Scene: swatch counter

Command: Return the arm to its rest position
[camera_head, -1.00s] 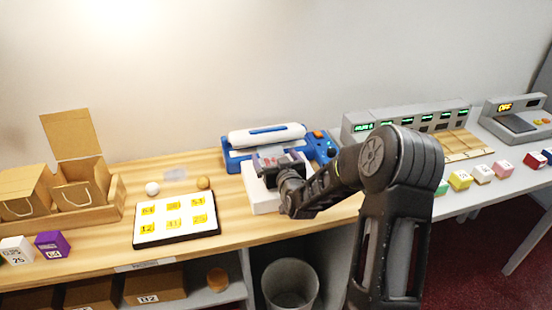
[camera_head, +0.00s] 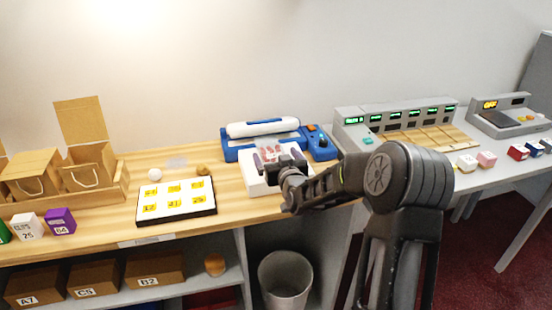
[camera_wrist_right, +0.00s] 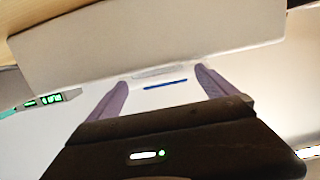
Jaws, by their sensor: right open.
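My right arm (camera_head: 400,190) reaches in from the lower right of the head view. Its gripper (camera_head: 278,158) is over the white box (camera_head: 262,186) in front of the blue machine (camera_head: 238,151). Its jaws are apart, with pinkish marks or small pieces visible behind them, too small to make out. In the right wrist view the two purple-grey fingers of the gripper (camera_wrist_right: 161,76) stand apart with nothing held between them. A pale surface with a short blue strip (camera_wrist_right: 166,84) lies beyond them. Contact with the box cannot be told. My left gripper is not in view.
A framed board with yellow labels (camera_head: 176,213) lies left of the white box. Cardboard boxes (camera_head: 90,170) stand farther left. A grey display console (camera_head: 346,117) and small cubes (camera_head: 486,159) are at the right. A bin (camera_head: 286,278) stands below the counter.

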